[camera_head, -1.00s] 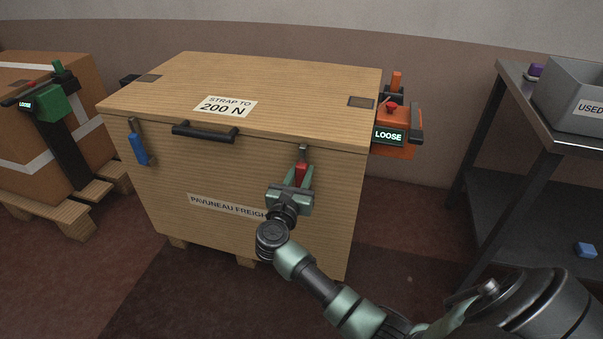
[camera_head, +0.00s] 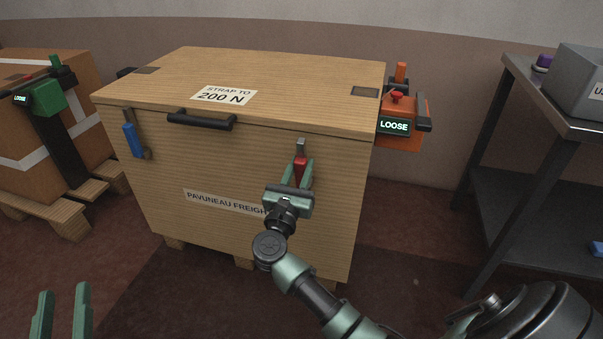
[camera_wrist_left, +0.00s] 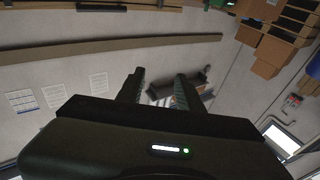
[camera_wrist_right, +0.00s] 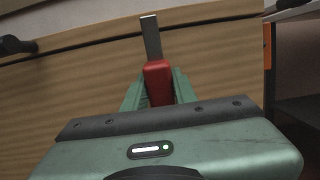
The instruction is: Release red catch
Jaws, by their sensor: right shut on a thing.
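The red catch (camera_head: 300,168) is on the front of the wooden crate (camera_head: 230,165), near its right side, below a metal hasp (camera_head: 300,146). My right gripper (camera_head: 298,176) is shut on the red catch, which also shows between its fingers in the right wrist view (camera_wrist_right: 158,82). The red catch hangs in line below the metal strip there. My left gripper (camera_head: 62,312) is at the bottom left of the head view, open and empty, away from the crate. In the left wrist view its fingers (camera_wrist_left: 158,88) stand apart with nothing between them.
A blue catch (camera_head: 133,140) and a black handle (camera_head: 202,121) are on the crate front. An orange device (camera_head: 402,122) reading LOOSE sits at its right. A metal table (camera_head: 520,95) with a grey bin (camera_head: 580,85) stands right. A wrapped box (camera_head: 60,130) on a pallet stands left.

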